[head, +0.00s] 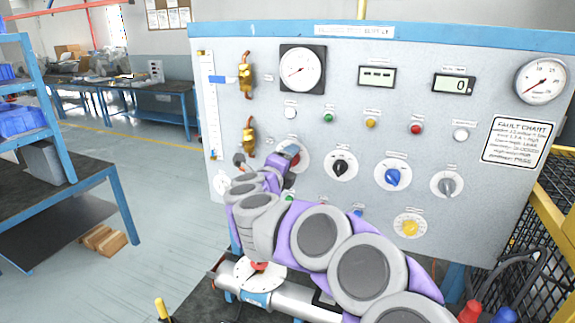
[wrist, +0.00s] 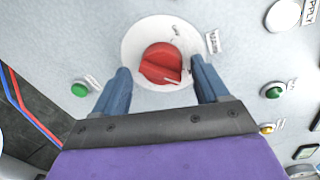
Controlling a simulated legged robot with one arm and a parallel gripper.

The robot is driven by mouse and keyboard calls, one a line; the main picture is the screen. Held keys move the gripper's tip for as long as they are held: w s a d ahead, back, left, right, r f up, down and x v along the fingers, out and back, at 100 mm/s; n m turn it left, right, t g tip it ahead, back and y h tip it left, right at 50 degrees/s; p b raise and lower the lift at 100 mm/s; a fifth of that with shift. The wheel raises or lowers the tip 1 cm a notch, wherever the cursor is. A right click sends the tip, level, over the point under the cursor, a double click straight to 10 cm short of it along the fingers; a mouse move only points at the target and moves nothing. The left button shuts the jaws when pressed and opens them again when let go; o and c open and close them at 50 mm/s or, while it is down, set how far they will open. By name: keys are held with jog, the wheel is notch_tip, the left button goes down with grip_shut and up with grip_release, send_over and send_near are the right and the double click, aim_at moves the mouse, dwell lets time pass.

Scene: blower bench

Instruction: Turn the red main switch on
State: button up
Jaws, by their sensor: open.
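The red main switch (wrist: 160,62) is a round red knob on a white disc, seen in the middle of the wrist view. A pale pointer mark on it points to the lower right of that view. My gripper (wrist: 161,66) is open, with one blue finger on each side of the knob. I see a gap beside each finger; I cannot tell how deep the fingertips reach. In the head view, my gripper (head: 289,151) covers most of the switch, and only part of its white disc (head: 304,158) shows on the grey panel.
The panel (head: 340,120) also carries a black knob (head: 341,167), a blue knob (head: 392,177), a grey knob (head: 447,186) and a yellow knob (head: 409,226). A green button (wrist: 80,89) is left of my fingers. Pipework (head: 285,297) runs below my arm.

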jog(key=p+v, duration=0.3)
jog(key=v, duration=1.4)
jog(key=shift+a+r, duration=0.1)
